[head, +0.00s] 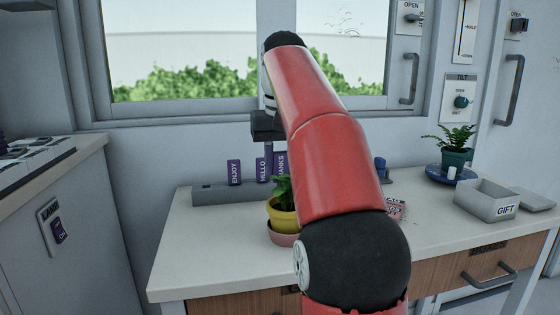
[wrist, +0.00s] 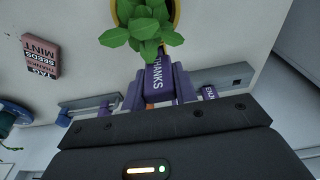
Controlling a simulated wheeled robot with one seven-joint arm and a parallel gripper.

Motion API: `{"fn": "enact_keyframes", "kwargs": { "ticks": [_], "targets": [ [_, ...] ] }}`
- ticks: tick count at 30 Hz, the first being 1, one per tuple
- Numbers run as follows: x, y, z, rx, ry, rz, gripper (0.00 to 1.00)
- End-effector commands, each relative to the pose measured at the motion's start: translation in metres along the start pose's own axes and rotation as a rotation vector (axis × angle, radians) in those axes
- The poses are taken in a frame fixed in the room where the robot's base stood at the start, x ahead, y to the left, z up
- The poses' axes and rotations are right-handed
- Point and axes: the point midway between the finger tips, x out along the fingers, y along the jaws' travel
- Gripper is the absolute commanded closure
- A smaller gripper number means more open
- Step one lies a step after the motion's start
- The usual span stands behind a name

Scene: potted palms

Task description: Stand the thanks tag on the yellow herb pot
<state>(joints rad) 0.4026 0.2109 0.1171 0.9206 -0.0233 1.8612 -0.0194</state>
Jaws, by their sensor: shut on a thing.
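The purple thanks tag (wrist: 157,80) is between the fingers of my gripper (wrist: 158,88) in the wrist view, and the gripper is shut on it. In the head view the thanks tag (head: 281,164) shows partly, beside my red arm and above the plant's leaves, which hide its lower end. I cannot tell whether it touches the grey rack. The yellow herb pot (head: 283,220) holds a green leafy plant and sits in a pink base. My arm covers its right side. In the wrist view the yellow pot's rim (wrist: 177,14) is at the top, with leaves close to the tag.
A long grey rack (head: 212,194) stands behind the pot with the enjoy tag (head: 234,172) and hello tag (head: 263,170). A mint seeds packet (wrist: 41,57), a grey gift box (head: 487,200) and a fern on a blue saucer (head: 432,172) are also around. The counter's left front is clear.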

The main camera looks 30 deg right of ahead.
Motion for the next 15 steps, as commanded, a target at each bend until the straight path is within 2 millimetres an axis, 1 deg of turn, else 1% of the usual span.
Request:
{"fn": "enact_keyframes", "kwargs": {
  "ticks": [3, 15],
  "targets": [
    [0.006, 0.0, 0.001, 0.0, 0.0, 0.0, 0.86],
    [0.021, 0.0, 0.003, 0.0, 0.0, 0.0, 0.86]
  ]
}}
